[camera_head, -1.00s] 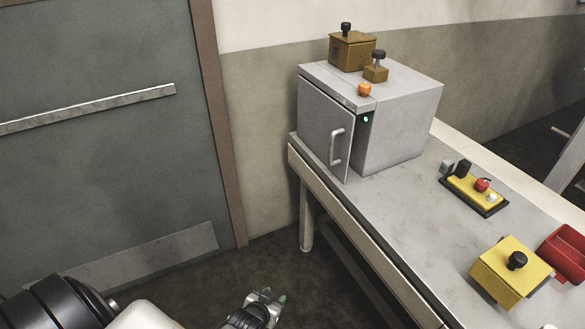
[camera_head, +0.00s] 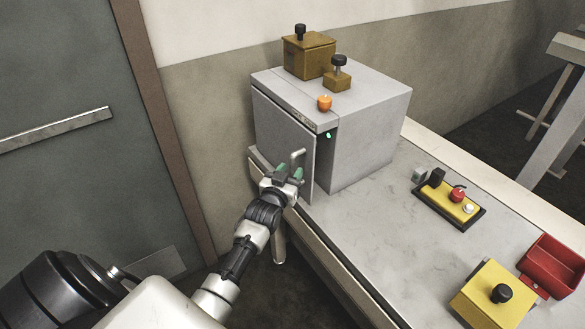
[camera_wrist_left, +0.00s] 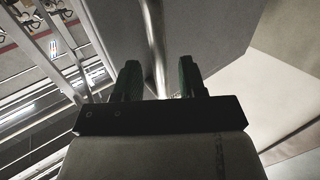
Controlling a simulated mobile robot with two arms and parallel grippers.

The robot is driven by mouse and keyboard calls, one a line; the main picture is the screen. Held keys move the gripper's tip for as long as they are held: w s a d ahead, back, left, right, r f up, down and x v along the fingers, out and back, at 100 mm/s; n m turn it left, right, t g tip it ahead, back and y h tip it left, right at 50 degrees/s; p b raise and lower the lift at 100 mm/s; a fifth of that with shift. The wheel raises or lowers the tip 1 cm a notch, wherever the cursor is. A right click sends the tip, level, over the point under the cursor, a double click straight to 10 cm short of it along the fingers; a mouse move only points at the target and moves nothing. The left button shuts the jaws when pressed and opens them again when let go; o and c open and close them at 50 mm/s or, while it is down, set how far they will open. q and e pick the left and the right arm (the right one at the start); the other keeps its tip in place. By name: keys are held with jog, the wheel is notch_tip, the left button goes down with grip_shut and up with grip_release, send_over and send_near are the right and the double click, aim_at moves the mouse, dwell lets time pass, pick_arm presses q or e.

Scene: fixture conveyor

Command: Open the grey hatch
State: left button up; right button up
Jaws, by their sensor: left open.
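The grey hatch (camera_head: 280,135) is the front door of a grey box (camera_head: 372,130) on the table. Its right edge stands a little out from the box, with a dark gap behind it. A pale upright handle (camera_head: 298,156) sits near that edge. My left gripper (camera_head: 289,173) is open at the lower part of the handle. In the left wrist view the handle (camera_wrist_left: 155,45) runs upright between the two green-padded fingers (camera_wrist_left: 157,80). I cannot tell whether either finger touches it. My right gripper is not in view.
Brown blocks with black knobs (camera_head: 308,55) and an orange button (camera_head: 324,102) are on top of the box. A yellow control panel (camera_head: 448,204), yellow box (camera_head: 488,298) and red bin (camera_head: 552,265) occupy the table's right side. Floor is clear left of the table.

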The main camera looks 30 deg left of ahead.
pick_arm(q)
jog(key=shift+w+a, duration=0.15)
jog(key=shift+w, duration=0.75)
grip_shut()
